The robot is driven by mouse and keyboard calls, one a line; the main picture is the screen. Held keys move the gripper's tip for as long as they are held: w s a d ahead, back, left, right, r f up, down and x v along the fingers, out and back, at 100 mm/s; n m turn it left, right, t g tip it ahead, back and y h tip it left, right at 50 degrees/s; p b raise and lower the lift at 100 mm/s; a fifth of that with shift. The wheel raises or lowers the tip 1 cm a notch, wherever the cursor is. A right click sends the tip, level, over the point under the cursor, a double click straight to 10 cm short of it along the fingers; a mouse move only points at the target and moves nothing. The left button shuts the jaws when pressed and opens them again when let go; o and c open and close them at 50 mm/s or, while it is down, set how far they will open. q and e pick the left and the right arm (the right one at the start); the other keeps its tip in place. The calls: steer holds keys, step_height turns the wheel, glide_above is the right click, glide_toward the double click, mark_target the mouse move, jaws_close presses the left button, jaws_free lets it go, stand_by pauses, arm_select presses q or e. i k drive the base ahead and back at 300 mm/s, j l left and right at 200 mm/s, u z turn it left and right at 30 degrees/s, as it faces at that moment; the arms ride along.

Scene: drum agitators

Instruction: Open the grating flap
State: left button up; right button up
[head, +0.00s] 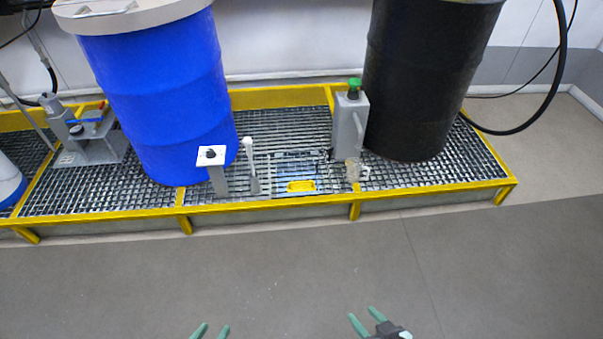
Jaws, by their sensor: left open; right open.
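The grating flap (297,170) looks like a panel set in the middle of the yellow-framed grating (265,119), with a yellow handle plate (301,186) near its front edge. It appears to lie flat, level with the grating around it. My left gripper (210,332) is at the bottom edge of the view, with its green fingertips apart and nothing between them. My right gripper (367,320) is at the bottom, right of centre, also open and empty. Both are well in front of the platform and apart from the flap.
A blue drum (160,90) stands left of the flap and a black drum (422,80) right. The floor (270,270) in front is clear.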

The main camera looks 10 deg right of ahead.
mark_target(296, 186)
steer(key=u, duration=0.55)
steer(key=i+l+u, duration=0.25)
steer(key=l+u, duration=0.25)
steer(key=i+l+u, duration=0.1)
steer(key=l+u, duration=0.15)
steer(key=i+l+u, duration=0.15)
steer(key=l, duration=0.35)
steer(key=l+u, duration=0.2)
steer(key=l, duration=0.75)
steer(key=i+l+u, duration=0.1)
steer(key=l, duration=0.35)
